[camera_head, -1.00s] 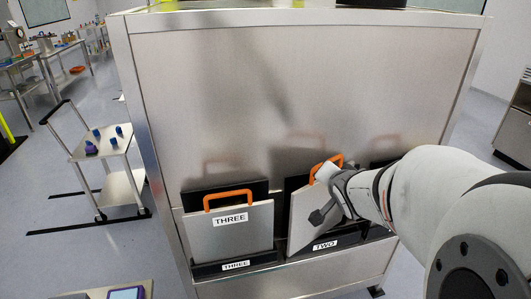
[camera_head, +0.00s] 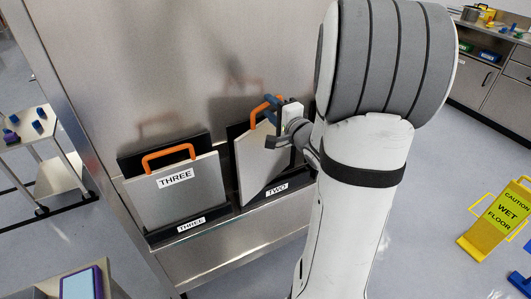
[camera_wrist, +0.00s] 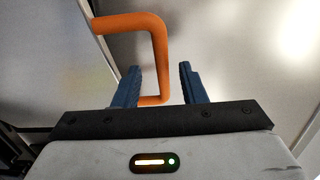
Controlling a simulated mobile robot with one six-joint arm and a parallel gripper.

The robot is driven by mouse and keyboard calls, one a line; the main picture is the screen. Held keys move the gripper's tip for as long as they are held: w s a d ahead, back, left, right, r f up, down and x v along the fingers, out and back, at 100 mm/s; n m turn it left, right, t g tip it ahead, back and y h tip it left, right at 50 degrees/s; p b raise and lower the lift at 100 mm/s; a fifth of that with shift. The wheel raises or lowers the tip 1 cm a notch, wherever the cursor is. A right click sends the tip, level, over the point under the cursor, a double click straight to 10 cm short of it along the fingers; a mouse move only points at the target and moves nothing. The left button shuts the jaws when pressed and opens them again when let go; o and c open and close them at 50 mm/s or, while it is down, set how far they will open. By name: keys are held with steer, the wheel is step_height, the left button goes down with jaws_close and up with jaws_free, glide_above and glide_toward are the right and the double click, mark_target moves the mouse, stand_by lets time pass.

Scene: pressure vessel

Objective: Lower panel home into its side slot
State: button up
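A grey panel (camera_head: 258,160) with an orange handle (camera_head: 259,110) stands tilted in the side slot labelled TWO (camera_head: 277,188). The panel's own label is hidden behind my gripper. My gripper (camera_head: 271,108) is at the handle, at the panel's upper right. In the wrist view, the blue fingers (camera_wrist: 158,84) are spread apart, with the orange handle (camera_wrist: 158,45) running between them. Gaps show beside the handle, so the fingers appear open around it, not clamped. How deep the panel sits in the slot is hard to tell.
Panel THREE (camera_head: 172,197) sits upright in the slot labelled THREE to the left, close by. The steel vessel wall (camera_head: 170,60) rises behind both slots. A cart (camera_head: 50,160) stands at left. A yellow wet-floor sign (camera_head: 495,222) stands on the floor at right.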

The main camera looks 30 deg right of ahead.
steer(key=w, duration=0.4)
steer(key=shift+w+a+r+p, duration=0.1)
steer(key=shift+w+a+p, duration=0.1)
steer(key=shift+p, duration=0.1)
steer(key=shift+c, duration=0.4)
jaws_close()
stand_by(0.7)
